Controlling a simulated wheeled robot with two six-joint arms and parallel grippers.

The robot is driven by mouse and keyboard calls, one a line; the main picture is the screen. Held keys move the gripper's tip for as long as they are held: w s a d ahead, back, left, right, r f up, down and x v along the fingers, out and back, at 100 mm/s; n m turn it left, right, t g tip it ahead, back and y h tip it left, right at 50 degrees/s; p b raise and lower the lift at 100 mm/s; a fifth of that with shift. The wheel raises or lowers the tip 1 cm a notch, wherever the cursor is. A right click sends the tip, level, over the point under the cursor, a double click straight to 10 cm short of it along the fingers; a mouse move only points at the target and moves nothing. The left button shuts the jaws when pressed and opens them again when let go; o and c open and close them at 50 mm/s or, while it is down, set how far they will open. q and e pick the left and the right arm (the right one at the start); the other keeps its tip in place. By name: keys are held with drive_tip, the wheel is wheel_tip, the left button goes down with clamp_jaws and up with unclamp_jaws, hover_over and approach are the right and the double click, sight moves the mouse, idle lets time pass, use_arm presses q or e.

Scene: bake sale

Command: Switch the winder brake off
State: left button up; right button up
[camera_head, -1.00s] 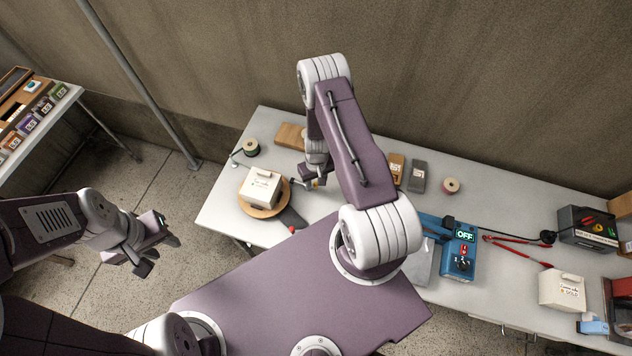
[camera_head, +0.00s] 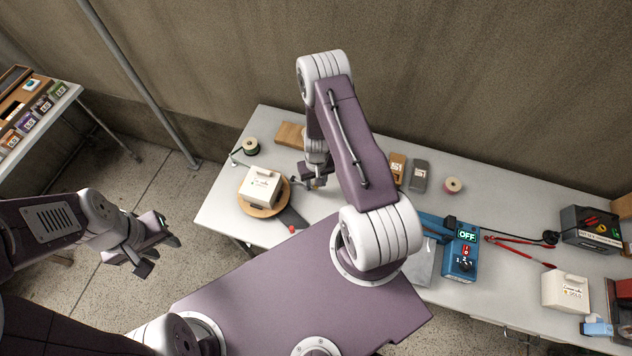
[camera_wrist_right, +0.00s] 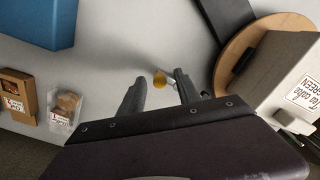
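My right gripper (camera_head: 314,180) is over the table, just right of a round wooden turntable (camera_head: 262,211) that carries a white box (camera_head: 261,186). In the right wrist view its two fingers (camera_wrist_right: 160,76) are apart. A small orange-yellow piece with a metal part beside it (camera_wrist_right: 159,78) shows in the gap; I cannot tell whether a finger touches it, or whether it is the winder brake. A dark arm with a red tip (camera_head: 292,228) extends from the turntable. My left gripper (camera_head: 162,256) is open and empty, over the floor left of the table.
A blue device (camera_head: 461,262) with a lit OFF sign stands right of my arm. A side table is far left.

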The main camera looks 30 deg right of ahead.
drive_tip(key=shift+r, duration=0.3)
wheel_tip(320, 180, up, 3)
drive_tip(key=shift+w+r+p, duration=0.1)
drive_tip(key=shift+r+p, duration=0.1)
drive_tip(key=shift+p, duration=0.55)
wheel_tip(320, 180, up, 5)
drive_tip(key=shift+f+b, duration=0.1)
drive_tip(key=shift+b, duration=0.35)
